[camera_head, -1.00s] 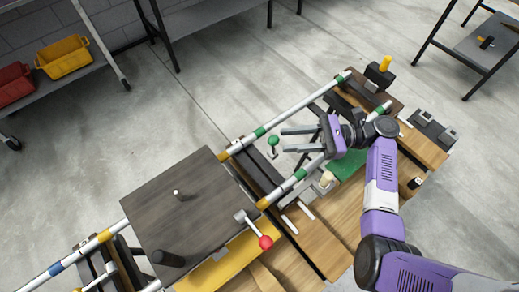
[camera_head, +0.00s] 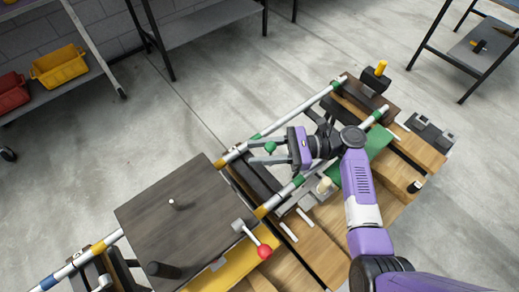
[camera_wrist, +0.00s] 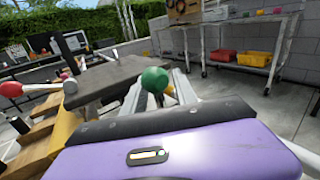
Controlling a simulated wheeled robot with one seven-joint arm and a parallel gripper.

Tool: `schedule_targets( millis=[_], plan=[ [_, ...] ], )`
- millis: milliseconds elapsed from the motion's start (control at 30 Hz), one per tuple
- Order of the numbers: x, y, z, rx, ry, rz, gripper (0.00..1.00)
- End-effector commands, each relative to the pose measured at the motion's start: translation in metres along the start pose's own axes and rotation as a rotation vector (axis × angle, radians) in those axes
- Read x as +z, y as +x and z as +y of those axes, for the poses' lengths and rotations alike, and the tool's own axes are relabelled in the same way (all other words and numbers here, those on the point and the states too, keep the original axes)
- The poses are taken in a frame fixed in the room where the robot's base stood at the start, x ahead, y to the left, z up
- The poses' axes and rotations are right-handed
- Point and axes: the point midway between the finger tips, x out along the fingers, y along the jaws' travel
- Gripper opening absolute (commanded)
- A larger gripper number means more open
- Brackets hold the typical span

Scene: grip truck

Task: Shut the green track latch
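The green track latch shows as a green ball knob (camera_head: 270,147) on a lever by the far rail in the head view. In the wrist view the green knob (camera_wrist: 155,79) is straight ahead and stands above the fingers. My gripper (camera_head: 252,152) is open, with its two grey fingers pointing left. The knob appears between the fingers, and I cannot tell whether either finger touches it. The latch's lower part is mostly hidden by my gripper.
A dark square plate (camera_head: 180,215) lies on the rails to the left. A red-knobbed lever (camera_head: 264,251) stands at its near right corner. A cream knob (camera_head: 324,185) sits by the near rail. A black block with a yellow peg (camera_head: 376,77) is at the far right end.

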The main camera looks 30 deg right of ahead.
Motion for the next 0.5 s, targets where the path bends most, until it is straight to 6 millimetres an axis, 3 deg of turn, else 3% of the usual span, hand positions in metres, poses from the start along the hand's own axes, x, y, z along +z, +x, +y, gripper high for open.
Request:
schedule_targets(
  millis=[133, 333, 500],
  plan=[
    [0.0000, -0.0001, 0.0000, 0.000, 0.000, 0.000, 0.34],
    [0.0002, -0.0003, -0.0001, 0.000, 0.000, 0.000, 0.00],
    [0.0010, -0.0004, -0.0004, 0.000, -0.002, -0.001, 0.00]
  ],
)
